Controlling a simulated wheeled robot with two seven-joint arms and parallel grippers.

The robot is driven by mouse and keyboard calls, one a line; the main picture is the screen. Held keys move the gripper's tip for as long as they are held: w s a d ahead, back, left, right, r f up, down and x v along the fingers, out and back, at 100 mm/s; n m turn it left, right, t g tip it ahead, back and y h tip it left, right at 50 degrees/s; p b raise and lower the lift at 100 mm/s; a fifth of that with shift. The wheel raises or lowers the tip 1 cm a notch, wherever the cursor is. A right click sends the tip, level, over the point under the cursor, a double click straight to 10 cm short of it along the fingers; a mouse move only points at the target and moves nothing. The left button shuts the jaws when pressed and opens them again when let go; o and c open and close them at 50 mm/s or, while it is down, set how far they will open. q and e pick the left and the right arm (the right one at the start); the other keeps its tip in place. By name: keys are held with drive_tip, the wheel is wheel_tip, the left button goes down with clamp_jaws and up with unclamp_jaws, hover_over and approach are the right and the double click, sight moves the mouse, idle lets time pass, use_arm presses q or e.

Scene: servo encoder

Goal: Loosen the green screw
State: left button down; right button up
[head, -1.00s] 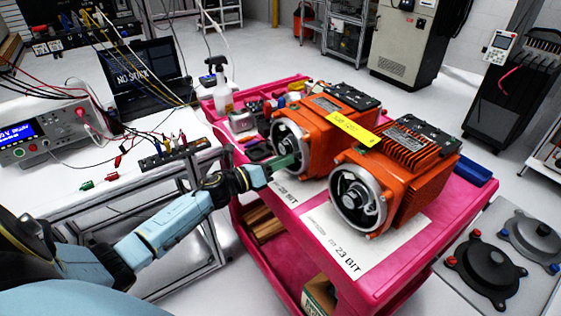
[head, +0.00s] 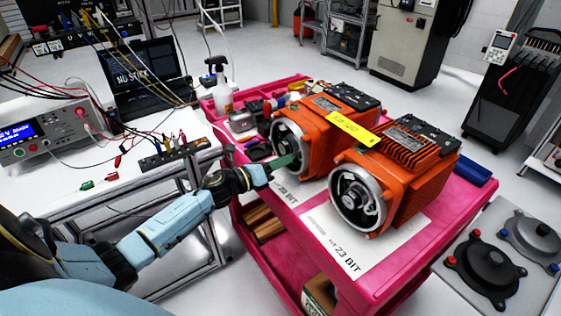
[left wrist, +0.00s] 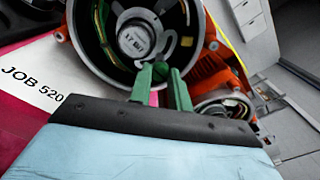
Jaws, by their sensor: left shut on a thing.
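The left orange servo motor (head: 325,133) lies on the pink cart with its open round encoder end facing my left arm. My left gripper (head: 291,159) reaches to the lower part of that end, its green fingers at the silver rim. In the left wrist view the fingers (left wrist: 160,73) are nearly together at the lower rim of the round housing (left wrist: 135,35). A small green piece, apparently the green screw (left wrist: 160,70), shows between the fingertips, mostly hidden by them. The gripper is shut on it. My right gripper is out of view.
A second orange motor (head: 395,175) stands close on the right on the pink cart (head: 405,262). A yellow label (head: 352,127) lies across both motors. A spray bottle (head: 221,88) stands behind. The white bench (head: 60,185) with instruments and cables is at left.

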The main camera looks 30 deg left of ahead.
use_arm(q)
drive_tip(key=shift+n+p, duration=2.15)
drive_tip(key=shift+n, duration=5.45)
drive_tip(key=c, duration=1.3)
unclamp_jaws()
